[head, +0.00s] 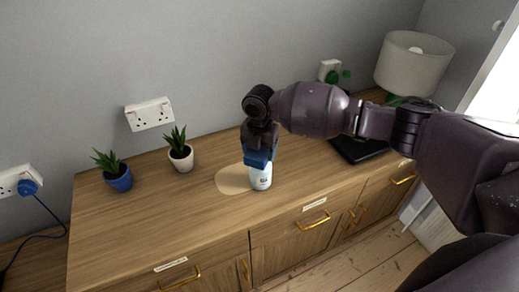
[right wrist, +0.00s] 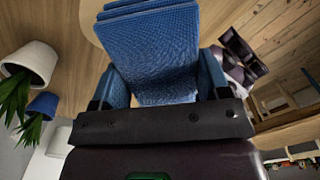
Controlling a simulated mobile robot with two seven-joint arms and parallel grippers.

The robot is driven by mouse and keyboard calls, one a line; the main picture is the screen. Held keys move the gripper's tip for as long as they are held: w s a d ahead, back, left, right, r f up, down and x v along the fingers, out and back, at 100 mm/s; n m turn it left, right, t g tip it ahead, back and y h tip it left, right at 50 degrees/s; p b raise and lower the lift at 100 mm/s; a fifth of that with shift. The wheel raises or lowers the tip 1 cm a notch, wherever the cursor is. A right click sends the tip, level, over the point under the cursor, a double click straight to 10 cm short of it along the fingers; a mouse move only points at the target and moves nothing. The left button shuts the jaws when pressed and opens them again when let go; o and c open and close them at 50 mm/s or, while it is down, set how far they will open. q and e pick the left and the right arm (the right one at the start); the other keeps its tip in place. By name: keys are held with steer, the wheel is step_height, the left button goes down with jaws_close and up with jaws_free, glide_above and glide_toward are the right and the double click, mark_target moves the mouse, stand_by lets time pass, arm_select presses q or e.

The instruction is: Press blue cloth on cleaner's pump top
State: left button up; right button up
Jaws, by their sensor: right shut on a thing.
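My right gripper (head: 261,150) is shut on the folded blue cloth (head: 257,163) and points down over the sideboard. In the right wrist view the layered cloth (right wrist: 150,55) fills the space in front of the jaws. The white cleaner bottle (head: 261,180) stands upright directly below the cloth. Its pump top is hidden by the cloth and gripper, so I cannot tell whether they touch. The bottle does not show in the right wrist view. My left gripper is in neither view.
A pale round patch (head: 231,180) lies beside the bottle on the wooden sideboard (head: 130,230). Two potted plants, in a white pot (head: 182,160) and a blue pot (head: 119,181), stand left. A flat black object (head: 358,149) and a lamp (head: 412,65) are right. The left front top is clear.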

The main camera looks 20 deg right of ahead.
mark_target(260, 150)
steer(key=shift+f, duration=0.35)
stand_by(0.3)
stand_by(0.8)
steer(key=shift+s+f, duration=0.1)
stand_by(1.0)
steer(key=shift+r+p, duration=1.25)
steer(key=shift+r, duration=0.05)
step_height(260, 150, up, 2)
steer(key=p, duration=0.2)
steer(key=shift+r+p, duration=0.25)
steer(key=shift+p, duration=0.15)
steer(key=shift+r+p, duration=0.4)
steer(key=shift+r, duration=0.65)
